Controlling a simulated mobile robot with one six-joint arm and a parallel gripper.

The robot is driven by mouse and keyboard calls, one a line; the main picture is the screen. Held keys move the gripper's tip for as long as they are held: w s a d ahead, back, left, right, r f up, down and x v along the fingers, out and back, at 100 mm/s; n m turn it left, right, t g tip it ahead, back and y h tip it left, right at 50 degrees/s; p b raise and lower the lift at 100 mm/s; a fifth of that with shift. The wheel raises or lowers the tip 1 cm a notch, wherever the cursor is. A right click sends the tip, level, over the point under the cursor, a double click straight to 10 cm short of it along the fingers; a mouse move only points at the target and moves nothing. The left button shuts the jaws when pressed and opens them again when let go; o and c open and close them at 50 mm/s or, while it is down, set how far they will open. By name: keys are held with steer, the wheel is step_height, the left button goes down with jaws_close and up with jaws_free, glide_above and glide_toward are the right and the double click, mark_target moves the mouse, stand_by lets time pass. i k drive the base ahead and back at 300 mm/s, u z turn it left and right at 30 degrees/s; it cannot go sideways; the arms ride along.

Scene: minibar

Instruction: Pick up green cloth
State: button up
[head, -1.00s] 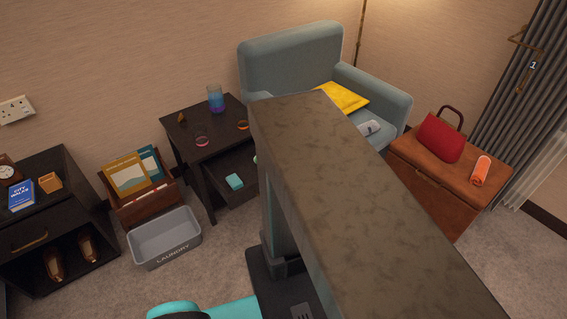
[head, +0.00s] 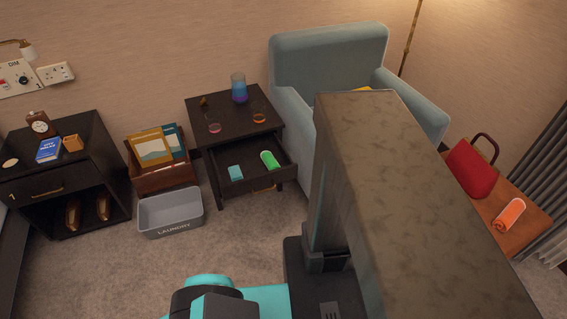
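A rolled green cloth (head: 269,159) lies in the open drawer (head: 240,184) of the dark side table, in the right part of the drawer. A small teal box-like item (head: 235,173) lies to its left in the same drawer, apart from it. My gripper is not visible in the head view; only parts of my own arm and column show, at the bottom and right. Nothing hides the cloth.
The dark side table (head: 219,112) carries a blue-purple glass (head: 239,88) and small glasses. A grey laundry basket (head: 170,213) and a magazine holder (head: 160,178) stand to its left. An armchair (head: 327,50) is at right. Carpet (head: 225,245) in front is clear.

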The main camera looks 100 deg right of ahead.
mark_target(271, 161)
steer(key=k, duration=1.15)
steer(key=z, duration=0.8)
steer(key=i, duration=1)
steer(key=u, duration=0.05)
